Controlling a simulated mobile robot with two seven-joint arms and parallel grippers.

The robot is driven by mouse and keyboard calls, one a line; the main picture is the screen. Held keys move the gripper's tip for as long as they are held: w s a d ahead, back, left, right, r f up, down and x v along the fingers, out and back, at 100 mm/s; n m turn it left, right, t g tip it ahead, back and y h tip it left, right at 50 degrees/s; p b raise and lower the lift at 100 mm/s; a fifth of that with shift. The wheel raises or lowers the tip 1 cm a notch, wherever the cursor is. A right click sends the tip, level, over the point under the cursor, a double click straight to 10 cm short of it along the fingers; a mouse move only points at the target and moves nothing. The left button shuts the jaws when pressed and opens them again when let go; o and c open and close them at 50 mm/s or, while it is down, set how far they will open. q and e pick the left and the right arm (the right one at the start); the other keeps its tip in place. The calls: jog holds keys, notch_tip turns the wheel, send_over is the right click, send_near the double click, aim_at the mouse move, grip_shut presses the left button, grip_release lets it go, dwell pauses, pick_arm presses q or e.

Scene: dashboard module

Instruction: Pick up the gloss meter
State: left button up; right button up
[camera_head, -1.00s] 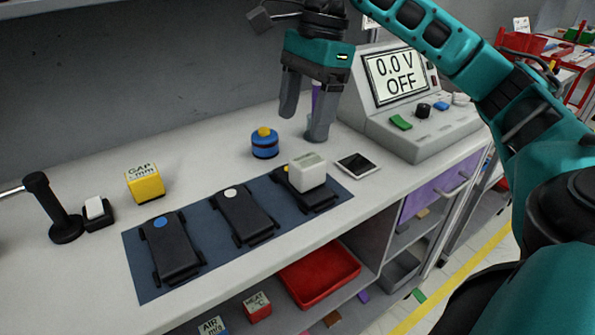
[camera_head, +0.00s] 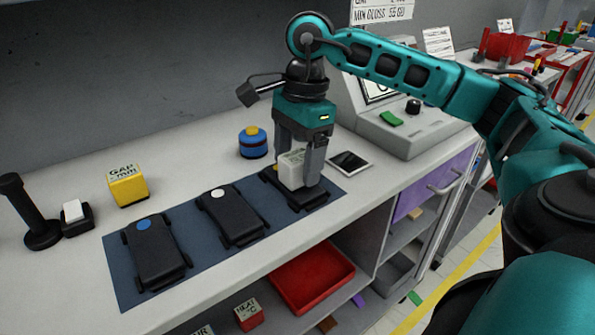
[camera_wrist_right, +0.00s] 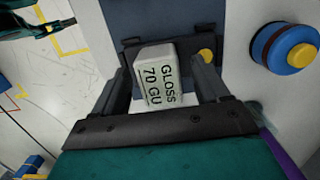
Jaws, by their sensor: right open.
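The gloss meter is a white block (camera_head: 289,174) sitting on the rightmost black module (camera_head: 310,200) of the blue mat. In the right wrist view the gloss meter (camera_wrist_right: 156,82) shows the label "GLOSS 70 GU" and stands between the two fingers. My right gripper (camera_head: 299,170) points down over it with its jaws open, one finger on each side. In the right wrist view a gap shows between the right finger and the block; contact on the left side is hard to tell. My left gripper is out of view.
Two more black modules (camera_head: 157,255) lie on the blue mat (camera_head: 125,285). A blue cylinder with a yellow button (camera_head: 253,143) stands behind. A dark tablet (camera_head: 350,162) and the grey meter console (camera_head: 405,130) are to the right. A yellow GAP block (camera_head: 128,187) is at left.

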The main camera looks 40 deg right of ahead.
jog(key=shift+a+f, duration=0.1)
jog(key=shift+f, duration=0.75)
jog(key=shift+c, duration=0.2)
jog(key=c, duration=1.2)
jog(key=shift+r, duration=0.1)
jog(key=shift+r, duration=0.1)
